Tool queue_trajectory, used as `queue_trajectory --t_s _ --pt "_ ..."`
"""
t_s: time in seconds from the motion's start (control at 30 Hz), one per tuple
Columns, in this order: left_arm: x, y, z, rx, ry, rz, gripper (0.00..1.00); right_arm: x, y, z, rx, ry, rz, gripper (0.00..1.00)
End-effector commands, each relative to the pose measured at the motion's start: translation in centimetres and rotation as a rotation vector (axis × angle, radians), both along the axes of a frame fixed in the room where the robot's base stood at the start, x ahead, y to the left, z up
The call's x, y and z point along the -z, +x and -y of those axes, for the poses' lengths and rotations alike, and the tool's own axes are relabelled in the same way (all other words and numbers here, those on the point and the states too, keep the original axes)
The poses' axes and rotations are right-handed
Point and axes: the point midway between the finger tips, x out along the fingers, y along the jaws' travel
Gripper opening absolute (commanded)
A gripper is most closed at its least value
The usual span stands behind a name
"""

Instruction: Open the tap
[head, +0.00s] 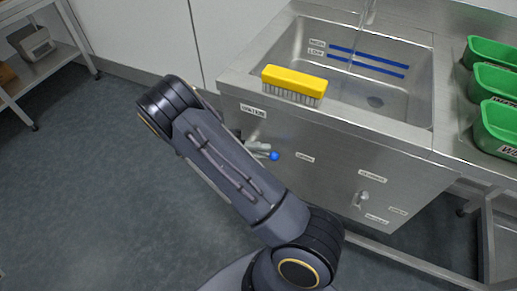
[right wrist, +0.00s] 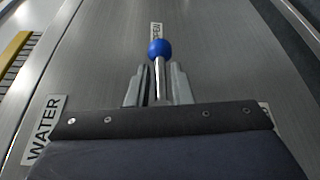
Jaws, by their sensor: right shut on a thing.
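The tap lever (head: 274,156) is a metal rod with a blue ball end, on the steel front panel under the sink, below the "WATER" label (head: 253,110). In the head view it points right, toward a small label (head: 305,158). In the right wrist view the blue ball (right wrist: 159,49) stands out beyond my fingertips, near a small label above it. My right gripper (head: 258,149) is shut on the lever's rod; its two fingers (right wrist: 157,84) lie on either side of it. My arm hides the lever's pivot. My left gripper is out of view.
A yellow brush (head: 295,82) lies on the front rim of the steel sink (head: 330,112). A second small fitting (head: 362,198) sits lower right on the panel. Several green bins (head: 496,83) stand on the counter at right. A shelf (head: 55,60) stands far left; the floor between is clear.

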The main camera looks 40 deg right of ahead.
Motion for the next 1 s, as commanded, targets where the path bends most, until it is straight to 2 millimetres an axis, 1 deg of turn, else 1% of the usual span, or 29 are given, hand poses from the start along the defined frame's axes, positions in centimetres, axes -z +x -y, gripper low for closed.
queue_trajectory --t_s 0.23,0.27,0.33,0.37,0.67,0.77,1.0 --pt "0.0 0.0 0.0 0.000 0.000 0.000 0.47 0.0 0.1 0.1 -0.004 -0.002 0.003 0.00" --pt "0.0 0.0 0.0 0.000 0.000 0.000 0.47 0.0 0.1 0.1 -0.004 -0.002 0.003 0.21" --pt "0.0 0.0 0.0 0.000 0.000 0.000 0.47 0.0 0.1 0.1 -0.004 -0.002 0.003 0.30" --pt "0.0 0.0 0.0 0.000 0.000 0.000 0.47 0.0 0.1 0.1 -0.003 -0.002 0.003 0.33" --pt "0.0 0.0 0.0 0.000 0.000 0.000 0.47 0.0 0.2 -0.1 -0.002 -0.001 0.002 0.33" --pt "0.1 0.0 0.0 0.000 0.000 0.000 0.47 0.0 1.0 -0.8 -0.003 0.000 0.003 0.33" --pt "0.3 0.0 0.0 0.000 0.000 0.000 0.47 -0.2 3.9 -3.7 -0.004 -0.001 0.005 0.33"
